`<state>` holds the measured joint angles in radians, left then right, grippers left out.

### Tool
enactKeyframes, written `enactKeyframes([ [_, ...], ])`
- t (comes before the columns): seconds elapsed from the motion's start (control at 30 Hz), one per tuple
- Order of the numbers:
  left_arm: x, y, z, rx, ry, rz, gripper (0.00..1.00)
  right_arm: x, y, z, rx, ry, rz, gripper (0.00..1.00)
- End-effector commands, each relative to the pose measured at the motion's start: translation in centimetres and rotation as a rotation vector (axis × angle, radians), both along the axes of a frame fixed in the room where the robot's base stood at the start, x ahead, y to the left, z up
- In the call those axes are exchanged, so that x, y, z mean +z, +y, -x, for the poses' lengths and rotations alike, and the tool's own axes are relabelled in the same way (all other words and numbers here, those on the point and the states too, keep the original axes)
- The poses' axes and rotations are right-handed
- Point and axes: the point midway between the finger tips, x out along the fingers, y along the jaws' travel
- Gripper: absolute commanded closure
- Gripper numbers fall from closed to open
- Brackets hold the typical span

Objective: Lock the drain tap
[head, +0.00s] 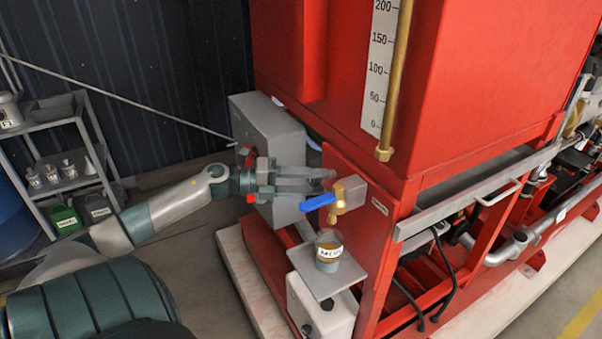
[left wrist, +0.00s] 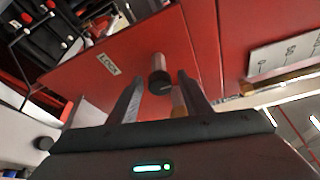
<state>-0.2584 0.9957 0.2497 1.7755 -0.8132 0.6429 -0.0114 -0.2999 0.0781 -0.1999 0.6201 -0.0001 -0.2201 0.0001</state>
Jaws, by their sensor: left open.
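The drain tap (head: 341,196) is brass and sticks out of the red panel under the tank, with a blue lever (head: 318,202) pointing left. My left gripper (head: 331,179) is open, its fingers just left of the tap and slightly above the lever. Contact cannot be told. In the left wrist view, a dark-ended grey cylinder (left wrist: 159,78) and some brass of the tap (left wrist: 179,102) show between the open fingers (left wrist: 160,97). The blue lever does not show there. A small label (head: 380,205) is on the panel; it also shows in the left wrist view (left wrist: 108,64). My right gripper is not in view.
A labelled cup (head: 328,251) with amber contents stands on a small grey plate (head: 303,264) below the tap. A grey box (head: 274,135) is behind my gripper. The red tank (head: 480,90) rises above. A shelf (head: 55,120) stands at left.

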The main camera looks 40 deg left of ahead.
Motion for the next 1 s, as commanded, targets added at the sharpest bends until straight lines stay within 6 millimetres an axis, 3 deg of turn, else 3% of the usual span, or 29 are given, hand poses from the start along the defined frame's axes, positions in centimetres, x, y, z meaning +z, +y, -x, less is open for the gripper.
enactKeyframes([
  [0.33, 0.0, 1.1, 1.4, 0.001, 0.002, 0.001, 0.56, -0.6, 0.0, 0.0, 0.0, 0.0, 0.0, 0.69],
  [0.67, 0.3, 3.8, 4.9, 0.001, 0.003, 0.0, 0.56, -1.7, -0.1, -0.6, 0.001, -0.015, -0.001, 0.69],
  [0.77, 0.5, 4.9, 6.3, 0.002, 0.003, 0.001, 0.56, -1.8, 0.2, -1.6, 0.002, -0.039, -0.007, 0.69],
  [1.0, 0.9, 7.6, 9.8, 0.003, 0.002, 0.0, 0.56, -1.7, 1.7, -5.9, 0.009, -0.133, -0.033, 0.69],
])
